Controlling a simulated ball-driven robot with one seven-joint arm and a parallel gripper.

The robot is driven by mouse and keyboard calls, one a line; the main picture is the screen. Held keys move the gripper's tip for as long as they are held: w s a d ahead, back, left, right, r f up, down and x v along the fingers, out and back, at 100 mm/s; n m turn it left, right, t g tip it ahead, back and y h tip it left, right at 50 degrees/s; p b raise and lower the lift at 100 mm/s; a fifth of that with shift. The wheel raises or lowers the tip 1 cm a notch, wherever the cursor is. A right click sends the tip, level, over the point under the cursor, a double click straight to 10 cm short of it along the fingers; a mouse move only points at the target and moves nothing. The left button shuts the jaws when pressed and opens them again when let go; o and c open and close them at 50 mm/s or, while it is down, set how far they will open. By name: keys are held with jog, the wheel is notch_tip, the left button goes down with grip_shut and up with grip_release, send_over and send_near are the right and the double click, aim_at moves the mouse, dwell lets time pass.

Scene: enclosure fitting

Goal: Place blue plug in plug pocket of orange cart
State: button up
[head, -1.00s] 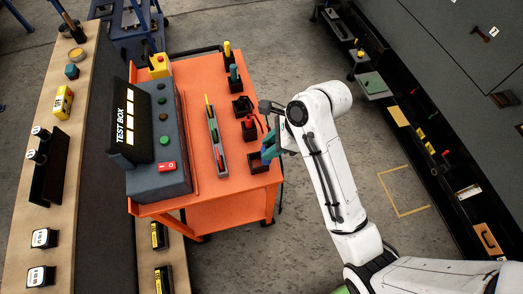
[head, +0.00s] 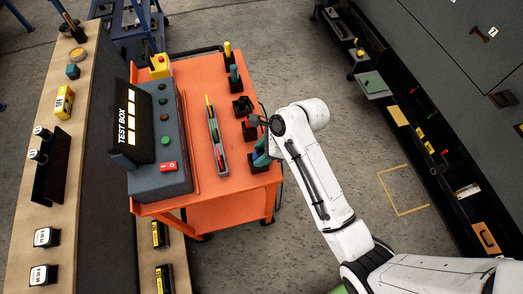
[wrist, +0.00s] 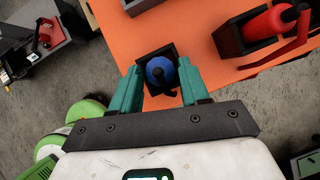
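The orange cart (head: 195,75) stands in the middle of the head view, with a row of black pockets along its right side. In the wrist view, the blue plug (wrist: 160,68) sits in a small black pocket (wrist: 147,57) near the cart edge. Its dark handle points toward me. My gripper (wrist: 160,78) is right over it, with one teal finger on each side of the plug. The fingers look apart, with a narrow gap beside the plug. In the head view my gripper (head: 261,151) is at the cart's near right corner and hides the plug.
More plugs, such as a yellow one (head: 227,48), fill pockets farther back. The grey test box (head: 158,178) and a slim tray (head: 221,160) are left of the row. Open floor lies right of the cart.

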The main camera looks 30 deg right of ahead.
jog(key=shift+o, duration=1.1)
jog(key=shift+r, duration=0.1)
jog(key=v, duration=1.2)
jog(key=s+d+f+n+g+h, duration=0.1)
jog(key=s+f+n, duration=0.3)
jog(key=s+n, duration=0.5)
jog(key=s+d+f+n+g+h, duration=0.1)
jog(key=s+f+n+h, duration=0.3)
jog(key=s+n, duration=0.6)
jog(key=shift+f+n, duration=0.35)
jog(key=shift+n, duration=2.05)
jog(key=shift+s+d+b, duration=0.15)
jog(key=shift+b, duration=0.15)
